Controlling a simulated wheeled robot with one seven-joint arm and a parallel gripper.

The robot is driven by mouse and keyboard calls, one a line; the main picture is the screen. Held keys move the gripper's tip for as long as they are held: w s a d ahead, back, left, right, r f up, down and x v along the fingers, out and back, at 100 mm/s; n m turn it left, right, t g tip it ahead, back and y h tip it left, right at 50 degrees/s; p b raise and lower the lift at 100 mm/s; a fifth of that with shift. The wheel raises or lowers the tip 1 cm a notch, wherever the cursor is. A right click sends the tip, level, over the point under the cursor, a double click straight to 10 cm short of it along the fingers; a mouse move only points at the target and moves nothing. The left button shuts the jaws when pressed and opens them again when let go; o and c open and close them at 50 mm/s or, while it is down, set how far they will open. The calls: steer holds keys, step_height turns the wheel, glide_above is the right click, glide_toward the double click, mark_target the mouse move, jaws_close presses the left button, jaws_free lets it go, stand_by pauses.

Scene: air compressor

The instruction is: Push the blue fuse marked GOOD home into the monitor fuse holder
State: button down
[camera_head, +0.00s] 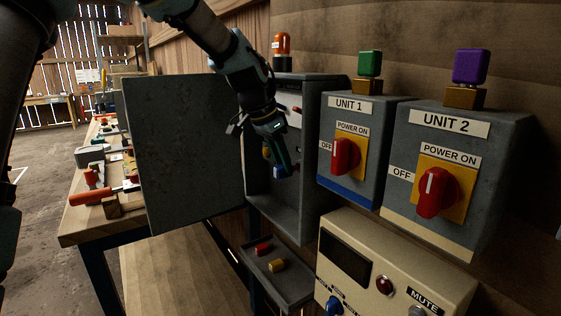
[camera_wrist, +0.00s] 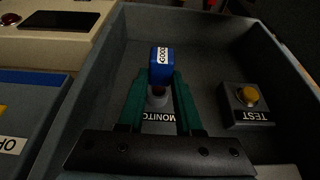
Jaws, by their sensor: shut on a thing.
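The blue fuse with the white GOOD label (camera_wrist: 161,66) is between the green fingertips of my gripper (camera_wrist: 161,80), which is shut on it. In the head view my gripper (camera_head: 277,158) reaches into the open grey box, and the blue fuse (camera_head: 281,172) shows at its fingertips. In the wrist view the monitor fuse holder (camera_wrist: 157,103) is a grey block between the fingers, with a dark red part on top. Its label, reading MONITO, is partly covered by a finger. I cannot tell whether the fuse touches the holder.
A TEST block with a yellow knob (camera_wrist: 248,96) stands beside the fingers. The box door (camera_head: 185,150) is swung open to the left. A tray (camera_head: 290,290) below holds a red and a yellow piece. The UNIT 1 box (camera_head: 352,178) is close on the right.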

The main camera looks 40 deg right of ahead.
mark_target(275, 167)
steer(key=shift+d+p, duration=0.45)
steer(key=shift+d, duration=0.55)
steer(key=shift+c, duration=2.4)
jaws_free()
steer(key=b+v, duration=0.2)
steer(key=v, duration=0.8)
steer(key=shift+r, duration=0.4)
steer(key=shift+a, duration=0.1)
steer(key=w+a+f+n+t+y, duration=0.1)
steer(key=w+a+f+n, duration=0.25)
steer(key=a, duration=0.35)
steer(key=w+a+f+n, duration=0.2)
steer(key=a+f, duration=0.2)
steer(key=a, duration=0.3)
steer(key=w+a+f+n+t+y, duration=0.1)
steer(key=w+a+f+n, duration=0.25)
steer(key=a, duration=0.35)
steer(key=s+a+f+n, duration=0.2)
steer(key=s+a+f, duration=0.1)
steer(key=a, duration=0.5)
steer(key=s+a+f+n+y, duration=0.1)
steer(key=s+a+f+n, duration=0.2)
steer(key=a, duration=0.5)
steer(key=s+a+f+n+y, duration=0.1)
steer(key=s+a+f+n, duration=0.2)
steer(key=a, duration=0.5)
steer(key=shift+a+f, duration=0.3)
steer(key=shift+f, duration=0.55)
